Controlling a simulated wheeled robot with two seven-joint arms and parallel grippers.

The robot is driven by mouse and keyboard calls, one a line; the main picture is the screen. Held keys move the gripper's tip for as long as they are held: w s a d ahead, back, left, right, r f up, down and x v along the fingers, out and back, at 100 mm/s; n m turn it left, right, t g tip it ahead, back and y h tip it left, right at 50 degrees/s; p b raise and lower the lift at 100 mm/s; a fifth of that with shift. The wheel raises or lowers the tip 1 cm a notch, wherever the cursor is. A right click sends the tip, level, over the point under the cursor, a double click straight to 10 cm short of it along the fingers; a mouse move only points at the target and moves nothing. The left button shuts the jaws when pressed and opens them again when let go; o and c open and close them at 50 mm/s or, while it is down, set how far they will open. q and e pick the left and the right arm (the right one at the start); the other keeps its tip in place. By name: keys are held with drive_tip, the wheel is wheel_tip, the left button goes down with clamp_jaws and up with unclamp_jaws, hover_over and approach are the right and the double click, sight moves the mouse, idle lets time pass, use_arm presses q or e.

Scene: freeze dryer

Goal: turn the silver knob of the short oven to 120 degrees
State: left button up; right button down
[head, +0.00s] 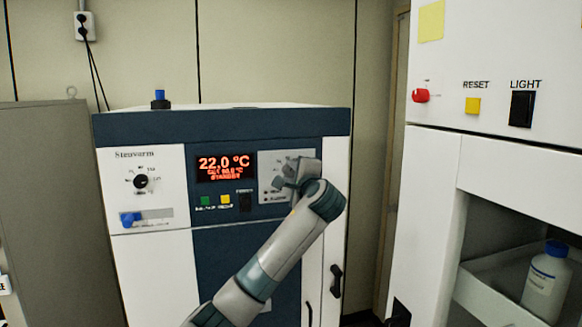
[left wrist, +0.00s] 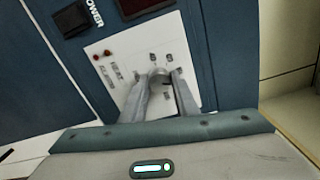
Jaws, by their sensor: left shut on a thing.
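The short oven (head: 150,240) is white and dark blue. Its red display (head: 226,168) reads 22.0 °C and STANDBY; the set line between is too small to read surely. The silver knob (left wrist: 158,76) sits on a light panel (left wrist: 112,62) with small marks around it. My left gripper (head: 290,180) is at this panel, right of the display, and hides most of the knob in the head view. In the left wrist view its two fingers (left wrist: 159,84) stand on either side of the knob, shut on it. The knob's pointer angle cannot be read. My right gripper is not in view.
A black knob (head: 141,181) and a blue latch (head: 131,219) are on the oven's left. Green and yellow buttons and a black power switch (head: 245,202) sit under the display. A white machine (head: 500,60) stands at right, with a bottle (head: 547,283) in its opening.

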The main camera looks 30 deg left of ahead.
use_arm(q)
drive_tip(key=m+p, duration=0.1)
drive_tip(key=m, duration=0.2)
drive_tip(key=shift+r, duration=0.1)
drive_tip(key=shift+m+p, duration=0.45)
drive_tip(key=shift+m, duration=0.45)
drive_tip(key=m, duration=0.4)
drive_tip(key=shift+f, duration=0.2)
drive_tip(key=m, duration=0.4)
drive_tip(key=shift+f+m, duration=0.15)
drive_tip(key=shift+m, duration=0.25)
drive_tip(key=o, duration=1.1)
drive_tip(key=shift+c, duration=0.2)
drive_tip(key=shift+s+d, duration=0.1)
